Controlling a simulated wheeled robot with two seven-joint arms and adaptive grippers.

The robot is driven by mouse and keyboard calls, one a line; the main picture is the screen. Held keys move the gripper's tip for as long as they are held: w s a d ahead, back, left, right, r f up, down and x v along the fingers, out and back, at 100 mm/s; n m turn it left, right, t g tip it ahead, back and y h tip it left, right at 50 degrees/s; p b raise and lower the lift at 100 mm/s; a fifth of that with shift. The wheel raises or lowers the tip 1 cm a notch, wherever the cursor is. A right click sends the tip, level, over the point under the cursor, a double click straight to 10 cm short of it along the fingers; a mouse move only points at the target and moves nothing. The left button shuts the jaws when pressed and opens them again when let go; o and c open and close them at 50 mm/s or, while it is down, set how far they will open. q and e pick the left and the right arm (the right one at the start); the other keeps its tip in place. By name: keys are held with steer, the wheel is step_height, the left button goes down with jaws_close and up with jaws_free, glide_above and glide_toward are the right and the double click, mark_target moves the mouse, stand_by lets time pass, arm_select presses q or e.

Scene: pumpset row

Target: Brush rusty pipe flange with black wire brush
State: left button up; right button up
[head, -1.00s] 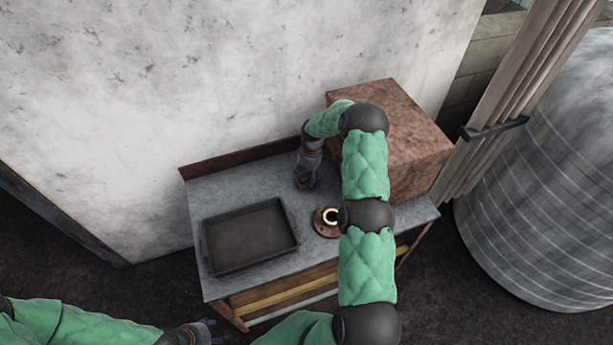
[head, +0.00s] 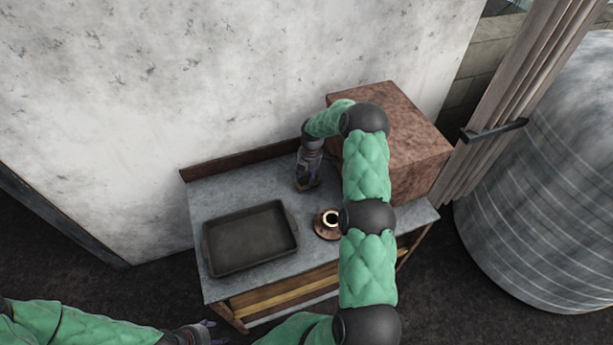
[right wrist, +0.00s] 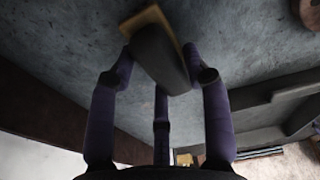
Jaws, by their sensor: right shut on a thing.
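The rusty pipe flange (head: 327,224) lies on the grey table, with a bright ring at its centre; my right arm passes close to its right side. A brown edge of it (right wrist: 309,11) shows at the top right of the right wrist view. My right gripper (head: 306,186) points down over the back of the table, behind the flange. In the right wrist view its purple fingers are shut on the black wire brush (right wrist: 160,56), a dark block with a tan edge. I cannot tell whether the brush touches the table. My left gripper (head: 205,332) is at the bottom edge, its fingers unclear.
A dark, empty tray (head: 292,240) stands on the left of the table (head: 235,191). A large rusty box (head: 408,140) stands at the back right, beside my right arm. A low brown backboard (head: 235,161) runs along the wall. Bare tabletop lies between tray and backboard.

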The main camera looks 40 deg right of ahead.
mark_target(307, 176)
stand_by(0.3)
steer(key=shift+r+p, duration=1.6)
steer(key=shift+r, duration=1.4)
steer(key=s+a+r+m, duration=0.2)
steer(key=s, duration=0.5)
steer(key=s+a+r+m+p, duration=0.1)
steer(key=s+a+r+m, duration=0.1)
steer(key=s, duration=0.5)
steer(key=s+a+r+m+p, duration=0.1)
steer(key=s+a+r+m, duration=0.1)
steer(key=s, duration=0.5)
steer(key=shift+s+a+r+m+t, duration=0.25)
steer(key=shift+s+a+m+t, duration=0.05)
steer(key=shift+s+m, duration=0.1)
steer(key=shift+w, duration=0.1)
